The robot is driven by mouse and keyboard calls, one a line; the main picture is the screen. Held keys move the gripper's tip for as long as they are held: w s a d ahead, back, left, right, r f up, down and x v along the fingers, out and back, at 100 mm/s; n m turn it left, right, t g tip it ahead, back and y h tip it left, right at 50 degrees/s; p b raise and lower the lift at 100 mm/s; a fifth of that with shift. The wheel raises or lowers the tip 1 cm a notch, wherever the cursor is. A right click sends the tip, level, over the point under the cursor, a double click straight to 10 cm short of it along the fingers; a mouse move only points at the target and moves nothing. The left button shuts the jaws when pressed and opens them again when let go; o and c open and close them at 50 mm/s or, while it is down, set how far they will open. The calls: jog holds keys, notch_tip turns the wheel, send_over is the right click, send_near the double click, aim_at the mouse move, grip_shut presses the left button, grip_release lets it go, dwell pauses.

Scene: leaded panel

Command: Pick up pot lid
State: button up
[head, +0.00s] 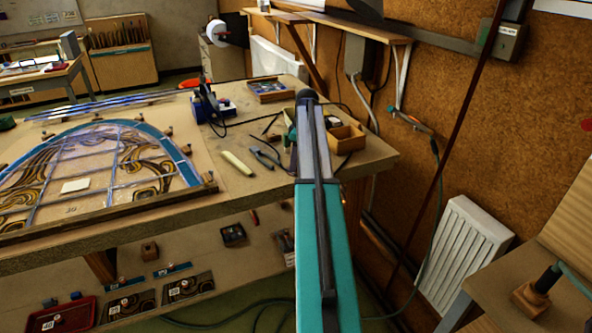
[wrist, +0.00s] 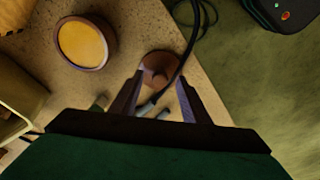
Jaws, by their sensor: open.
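A small round reddish-brown lid with a raised knob, which looks like the pot lid (wrist: 158,64), lies near the bench edge in the wrist view. My gripper (wrist: 159,82) is open, with its two fingers apart and pointing toward the lid. The lid shows between and just beyond the fingertips; I cannot tell the height gap. A round pot (wrist: 107,58) with a brown rim and yellow contents stands to the left of the lid. In the head view my arm covers this part of the bench, and I cannot make out the lid or gripper there.
In the head view, a wooden box (head: 347,140), pliers (head: 265,158) and a leaded panel (head: 95,178) lie on the workbench (head: 240,197).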

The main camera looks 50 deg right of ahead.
grip_shut()
jog(key=shift+r, duration=0.1)
dwell(0.3)
jog(key=shift+r+b, duration=0.7)
jog(key=shift+r, duration=1)
jog(key=shift+s+a, duration=0.5)
jog(key=shift+a, duration=0.2)
jog(key=s+a+r+b, duration=0.1)
jog(key=s+a+b, duration=0.2)
jog(key=s+a, duration=0.5)
jog(key=a, duration=0.3)
jog(key=shift+a+r, duration=0.2)
jog(key=shift+a, duration=0.2)
jog(key=shift+a, duration=0.1)
